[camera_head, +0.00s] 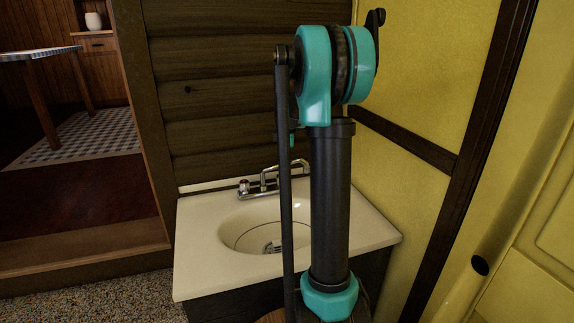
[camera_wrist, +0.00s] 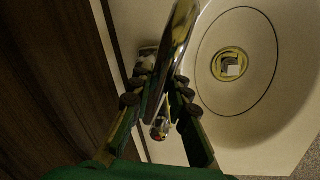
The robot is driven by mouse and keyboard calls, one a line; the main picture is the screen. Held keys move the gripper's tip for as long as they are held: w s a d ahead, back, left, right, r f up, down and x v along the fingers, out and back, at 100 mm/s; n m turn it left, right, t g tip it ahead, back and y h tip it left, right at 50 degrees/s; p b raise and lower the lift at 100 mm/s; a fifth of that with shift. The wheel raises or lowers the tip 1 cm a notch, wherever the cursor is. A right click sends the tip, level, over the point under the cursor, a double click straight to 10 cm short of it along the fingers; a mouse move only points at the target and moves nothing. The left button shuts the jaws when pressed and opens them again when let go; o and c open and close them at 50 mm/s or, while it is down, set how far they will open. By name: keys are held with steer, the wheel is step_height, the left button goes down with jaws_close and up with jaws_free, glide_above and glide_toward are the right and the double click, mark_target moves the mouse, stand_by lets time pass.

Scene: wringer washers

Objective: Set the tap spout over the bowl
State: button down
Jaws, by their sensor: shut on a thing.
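The chrome tap (camera_head: 244,187) stands at the back of the basin. Its spout (camera_head: 270,177) rises and runs right along the back, and part of it is hidden behind my arm. The bowl (camera_head: 245,228) is oval and cream, with a drain at its bottom. In the wrist view, the spout (camera_wrist: 183,25) passes between the fingers of my gripper (camera_wrist: 158,92), which is shut on it. There it runs beside the left edge of the bowl (camera_wrist: 205,80); its far end is out of frame.
The cream counter (camera_head: 195,265) surrounds the bowl. A dark plank wall (camera_head: 215,100) is close behind the tap, and a yellow wall (camera_head: 410,80) is on the right. An open doorway on the left shows a table (camera_head: 40,52) and a checked rug.

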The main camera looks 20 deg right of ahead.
steer(key=shift+s, duration=0.15)
steer(key=s+a+m+g+h, duration=0.1)
steer(key=s+a+m, duration=0.4)
steer(key=m, duration=0.8)
steer(key=shift+a+g, duration=0.3)
steer(key=shift+a, duration=1.6)
steer(key=shift+s, duration=0.1)
steer(key=c, duration=1.4)
jaws_free()
steer(key=shift+c, duration=0.2)
steer(key=shift+r, duration=0.1)
